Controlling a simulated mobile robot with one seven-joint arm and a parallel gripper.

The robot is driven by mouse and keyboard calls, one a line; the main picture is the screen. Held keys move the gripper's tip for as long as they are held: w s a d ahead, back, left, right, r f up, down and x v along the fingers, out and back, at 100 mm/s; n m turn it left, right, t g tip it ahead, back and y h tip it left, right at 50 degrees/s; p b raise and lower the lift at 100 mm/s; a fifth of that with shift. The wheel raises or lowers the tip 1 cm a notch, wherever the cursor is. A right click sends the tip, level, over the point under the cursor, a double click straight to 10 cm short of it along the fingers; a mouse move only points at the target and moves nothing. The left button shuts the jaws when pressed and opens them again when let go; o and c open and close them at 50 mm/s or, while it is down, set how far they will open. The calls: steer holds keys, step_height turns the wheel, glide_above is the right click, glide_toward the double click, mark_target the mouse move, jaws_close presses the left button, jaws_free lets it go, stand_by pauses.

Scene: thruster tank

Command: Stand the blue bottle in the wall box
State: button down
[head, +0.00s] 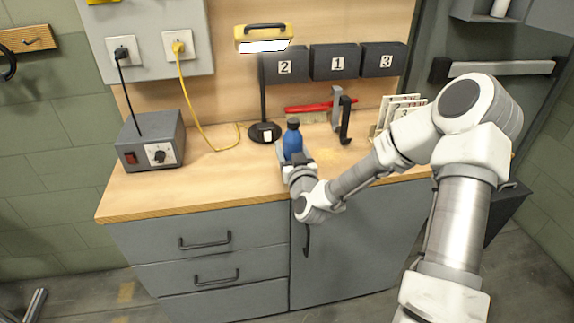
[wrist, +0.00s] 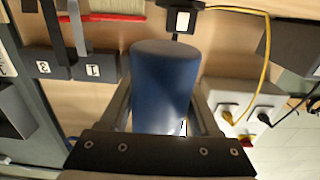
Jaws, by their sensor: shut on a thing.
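The blue bottle (head: 292,140) stands upright with a dark cap over the bench, near its front middle. My gripper (head: 294,157) is shut around it from the front. In the wrist view the bottle (wrist: 165,88) fills the space between the two fingers. Three dark wall boxes hang on the back panel: box 2 (head: 285,68), box 1 (head: 335,63) and box 3 (head: 383,61).
A black lamp (head: 264,132) with a yellow head (head: 264,34) stands just behind and left of the bottle. Black and grey hooked tools (head: 346,120), a red tool (head: 308,107) and cards (head: 396,108) are at right.

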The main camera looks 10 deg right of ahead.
steer(key=shift+s+a+f, duration=0.2)
steer(key=shift+a+f, duration=0.2)
steer(key=shift+a, duration=0.15)
steer(key=shift+f+b, duration=0.45)
steer(key=shift+f, duration=1.4)
steer(key=shift+f, duration=0.2)
steer(key=shift+c, duration=0.6)
jaws_free()
